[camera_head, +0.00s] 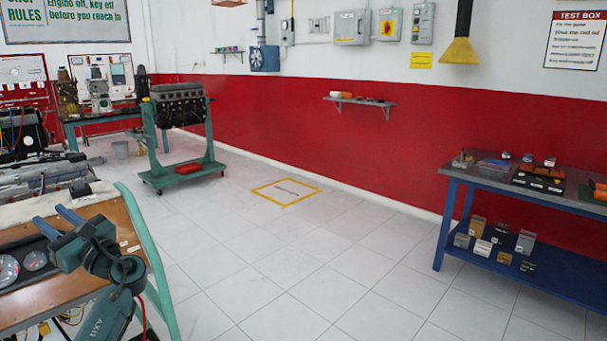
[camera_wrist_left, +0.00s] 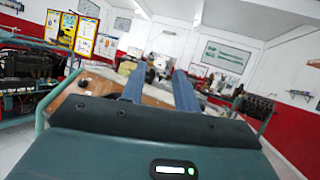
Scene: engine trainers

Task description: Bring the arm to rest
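My left gripper (camera_head: 57,221) is at the lower left of the head view, held above the wooden panel of an engine trainer (camera_head: 101,211) with round gauges. Its two blue fingers are spread apart with nothing between them. In the left wrist view the two fingers of this gripper (camera_wrist_left: 158,88) also stand apart and empty, with the trainer's wooden panel behind them. My left arm comes up from the bottom edge of the head view. My right gripper is in neither view.
A green trainer frame (camera_head: 150,255) runs close beside my left arm. An engine on a green stand (camera_head: 180,108) stands farther back. A blue workbench (camera_head: 530,197) with boxes is at the right. The tiled floor (camera_head: 300,260) between is clear, with a yellow marked square (camera_head: 286,191).

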